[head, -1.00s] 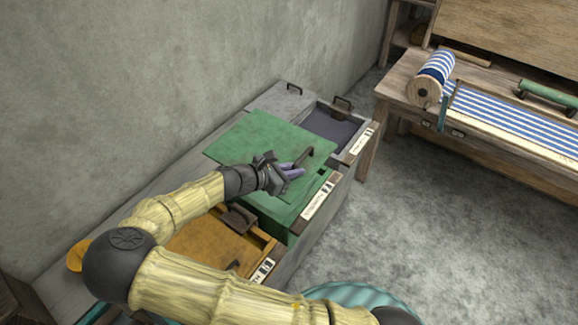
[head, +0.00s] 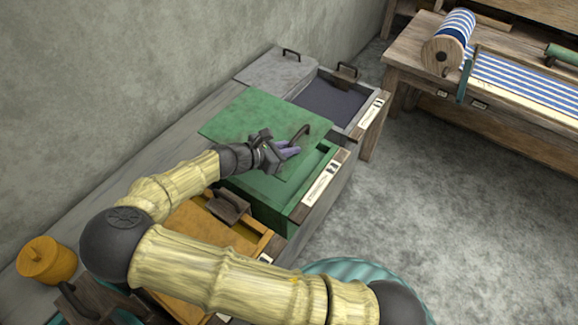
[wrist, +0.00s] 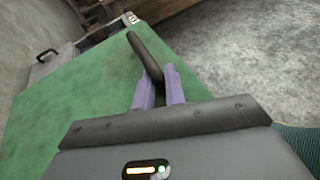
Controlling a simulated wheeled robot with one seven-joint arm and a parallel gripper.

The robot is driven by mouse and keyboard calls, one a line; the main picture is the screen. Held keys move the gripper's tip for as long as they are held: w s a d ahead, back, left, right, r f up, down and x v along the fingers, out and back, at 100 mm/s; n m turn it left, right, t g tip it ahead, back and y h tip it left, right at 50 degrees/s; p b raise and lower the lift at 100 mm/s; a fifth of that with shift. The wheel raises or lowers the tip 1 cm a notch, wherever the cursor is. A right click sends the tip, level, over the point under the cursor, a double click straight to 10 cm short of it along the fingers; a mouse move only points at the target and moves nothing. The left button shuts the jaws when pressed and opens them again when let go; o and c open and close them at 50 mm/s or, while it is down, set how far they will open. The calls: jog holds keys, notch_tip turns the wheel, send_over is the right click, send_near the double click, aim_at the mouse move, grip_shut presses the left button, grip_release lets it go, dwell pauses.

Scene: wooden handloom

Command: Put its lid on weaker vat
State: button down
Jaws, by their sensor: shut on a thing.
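A flat green lid (head: 250,122) with a dark bar handle (head: 300,136) lies over the back part of the green vat (head: 262,206). The vat's front inside shows past the lid's edge. My gripper (head: 290,152) is shut on the lid's handle. In the wrist view, the pale purple fingers (wrist: 159,88) are at the near end of the handle (wrist: 145,55), above the green lid (wrist: 85,110). I cannot tell whether the lid touches the vat's rim. The labels are too small to read, so I cannot tell which vat is weaker.
Behind is an open vat of dark purple liquid (head: 330,100), with a grey lid (head: 277,68) beside it. An orange vat (head: 205,232) is in front, partly under my arm. An orange pot (head: 46,262) stands at left. The loom (head: 500,85) is at right; the floor between is clear.

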notch_tip(320, 180, down, 5)
jog(key=b, duration=0.4)
jog(key=shift+w+f, duration=0.15)
jog(key=shift+f, duration=0.25)
notch_tip(320, 180, down, 10)
jog(key=b, duration=0.8)
jog(key=shift+r+p, duration=0.3)
jog(key=shift+p, duration=0.8)
jog(key=shift+f, duration=0.1)
